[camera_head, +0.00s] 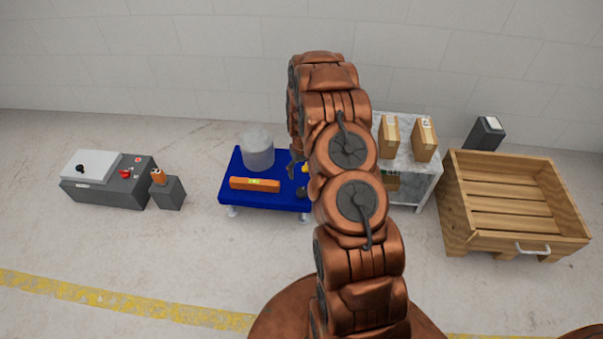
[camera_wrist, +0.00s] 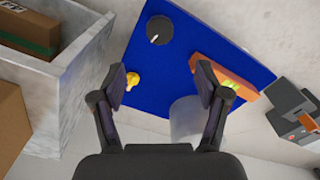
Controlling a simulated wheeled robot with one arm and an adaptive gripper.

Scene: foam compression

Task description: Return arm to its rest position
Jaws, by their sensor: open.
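My gripper (camera_wrist: 161,83) is open in the wrist view, with nothing between its fingers. It points down toward the blue table (camera_wrist: 185,55), apart from the things on it. In the head view my copper-coloured arm rises in front of the right part of the blue table (camera_head: 228,188) and hides most of the gripper. The arm is bent, with its wrist end over the table's right side.
The table bears a translucent cylinder (camera_head: 257,152), an orange level (camera_head: 254,184), a yellow piece (camera_wrist: 132,80) and a black knob (camera_wrist: 159,30). A marble shelf (camera_head: 412,172) with boxes and a wooden crate (camera_head: 455,215) stand right. A grey machine (camera_head: 105,180) stands left.

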